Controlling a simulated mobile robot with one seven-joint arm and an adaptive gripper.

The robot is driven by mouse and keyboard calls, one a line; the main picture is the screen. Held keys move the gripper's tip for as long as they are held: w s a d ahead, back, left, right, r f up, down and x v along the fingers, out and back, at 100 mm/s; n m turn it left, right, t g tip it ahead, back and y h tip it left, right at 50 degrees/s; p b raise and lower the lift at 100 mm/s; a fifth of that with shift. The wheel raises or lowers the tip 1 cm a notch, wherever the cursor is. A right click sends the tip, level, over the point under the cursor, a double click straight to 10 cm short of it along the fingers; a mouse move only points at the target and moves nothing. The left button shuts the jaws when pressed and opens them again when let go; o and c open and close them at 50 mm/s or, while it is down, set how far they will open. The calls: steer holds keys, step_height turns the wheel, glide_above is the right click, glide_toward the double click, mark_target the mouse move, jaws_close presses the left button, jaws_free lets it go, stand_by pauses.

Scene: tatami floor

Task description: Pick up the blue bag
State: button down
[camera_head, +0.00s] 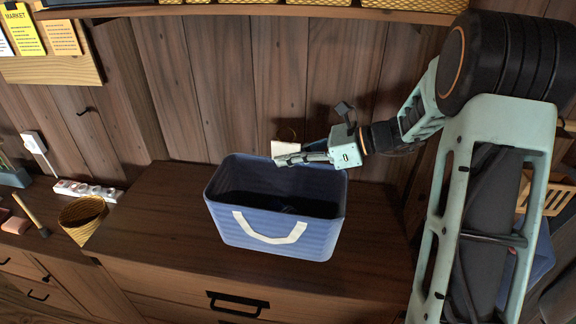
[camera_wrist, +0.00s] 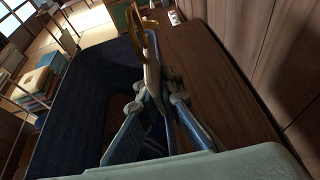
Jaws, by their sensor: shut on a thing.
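The blue bag (camera_head: 290,218) is an open-topped, ribbed tote with a pale handle on its front side. It appears upright on the wooden dresser top; I cannot tell whether its base touches the wood. My gripper (camera_head: 279,159) reaches in from the right at the bag's back rim. A pale piece, apparently the back handle, shows just above the fingertips. In the wrist view my gripper (camera_wrist: 155,92) is shut on the bag's rim by this handle. The bag's dark blue inside (camera_wrist: 85,80) lies to the left. The exact grip contact is partly hidden by the fingers.
The dresser top (camera_head: 155,225) is clear around the bag. A yellow woven basket (camera_head: 83,217) and a white power strip (camera_head: 88,190) stand to the left. A plank wall (camera_head: 230,80) rises close behind. A shelf (camera_head: 240,10) runs overhead.

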steer(key=s+a+r, duration=0.1)
steer(key=s+r, duration=0.2)
steer(key=s, duration=0.2)
steer(key=s+r+b, duration=0.1)
steer(key=s+r, duration=0.3)
steer(key=s, duration=0.2)
steer(key=shift+s+a, duration=0.25)
steer(key=shift+a, duration=0.15)
